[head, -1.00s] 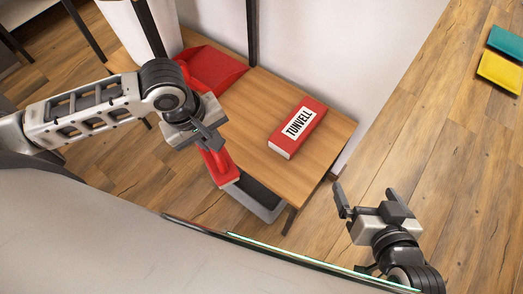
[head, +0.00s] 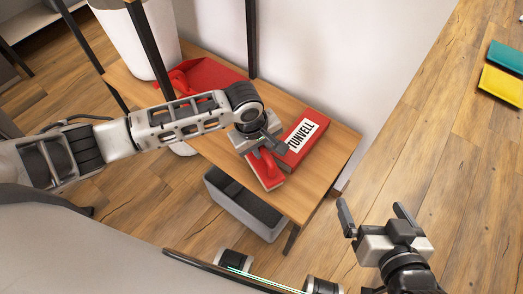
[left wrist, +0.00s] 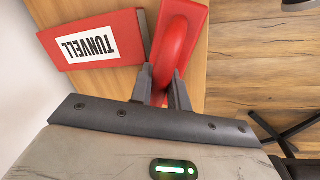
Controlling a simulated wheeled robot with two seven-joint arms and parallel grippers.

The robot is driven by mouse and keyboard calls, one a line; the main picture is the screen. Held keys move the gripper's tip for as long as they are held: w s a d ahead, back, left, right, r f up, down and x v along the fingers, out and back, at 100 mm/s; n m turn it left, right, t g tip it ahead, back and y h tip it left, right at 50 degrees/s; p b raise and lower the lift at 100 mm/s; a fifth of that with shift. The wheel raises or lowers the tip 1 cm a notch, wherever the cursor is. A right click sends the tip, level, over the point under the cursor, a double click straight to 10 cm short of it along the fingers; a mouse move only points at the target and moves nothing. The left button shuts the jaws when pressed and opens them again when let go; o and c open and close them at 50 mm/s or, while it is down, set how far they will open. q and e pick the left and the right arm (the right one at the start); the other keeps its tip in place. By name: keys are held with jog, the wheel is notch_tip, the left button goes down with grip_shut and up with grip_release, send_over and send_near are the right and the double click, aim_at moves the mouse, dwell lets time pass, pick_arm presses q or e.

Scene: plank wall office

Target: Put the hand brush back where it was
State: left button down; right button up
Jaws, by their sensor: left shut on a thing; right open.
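The red hand brush (head: 267,174) is held in my left gripper (head: 262,147), over the wooden shelf top (head: 325,178) and just left of the red TUNVELL box (head: 303,138). In the left wrist view the fingers (left wrist: 162,88) are shut on the brush's arched red handle (left wrist: 177,42); the box shows close beside it. I cannot tell whether the brush touches the wood. A red dustpan (head: 212,76) lies further back on the shelf, partly behind my left arm. My right gripper (head: 375,216) is open and empty, over the floor at the right.
A white cylindrical bin (head: 135,40) stands at the back left. Dark posts (head: 250,40) rise from the shelf. A grey open box (head: 240,208) sits below the shelf top. Teal and yellow flat items (head: 502,85) lie at the far right. Wooden floor is clear around the right gripper.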

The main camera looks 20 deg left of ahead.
pick_arm(q)
jog(key=shift+f, duration=0.6)
jog(key=c, duration=1.3)
grip_release()
jog(key=shift+f, duration=0.1)
jog(key=shift+c, duration=0.2)
